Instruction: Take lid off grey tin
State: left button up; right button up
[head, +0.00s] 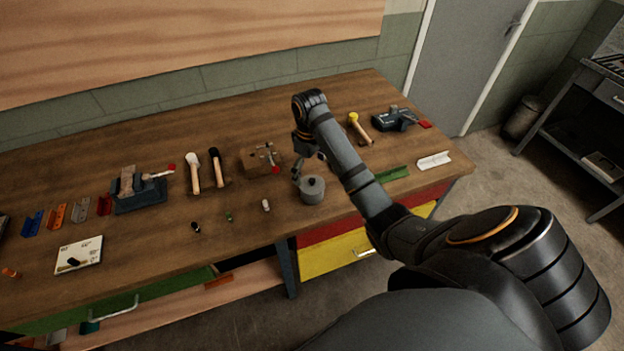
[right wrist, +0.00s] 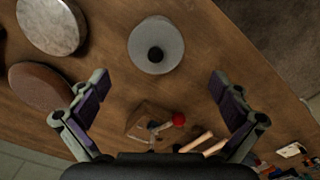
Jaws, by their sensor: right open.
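The grey tin (head: 313,193) stands upright on the workbench, just right of the middle of the head view. Its round lid with a dark knob (right wrist: 155,54) sits on top, seen from above in the right wrist view. My right gripper (head: 307,165) is over the bench close beside the tin, partly hidden by its own arm. In the right wrist view my right gripper (right wrist: 160,90) has its fingers spread wide with nothing between them. The tin lies ahead of the fingertips, apart from them. My left gripper is not in view.
A wooden block (head: 253,161) with a red-ended tool is left of the tin. A grey disc (right wrist: 52,24) and a brown disc (right wrist: 38,87) lie near the tin. Mallets (head: 193,170), a vise (head: 140,190) and small parts are further left. Bare wood surrounds the tin's front.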

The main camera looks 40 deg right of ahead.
aim_at(311, 180)
jog(key=f+b, duration=0.3)
jog(key=shift+d+f+b, duration=0.2)
jog(key=shift+d+b, duration=0.05)
jog(key=shift+b, duration=0.15)
jog(key=shift+f+p, duration=0.3)
jog(key=shift+p, duration=0.05)
jog(key=shift+w+f, duration=0.15)
jog(key=shift+f, duration=0.4)
jog(key=shift+r, duration=0.1)
jog(key=c, duration=1.1)
grip_shut()
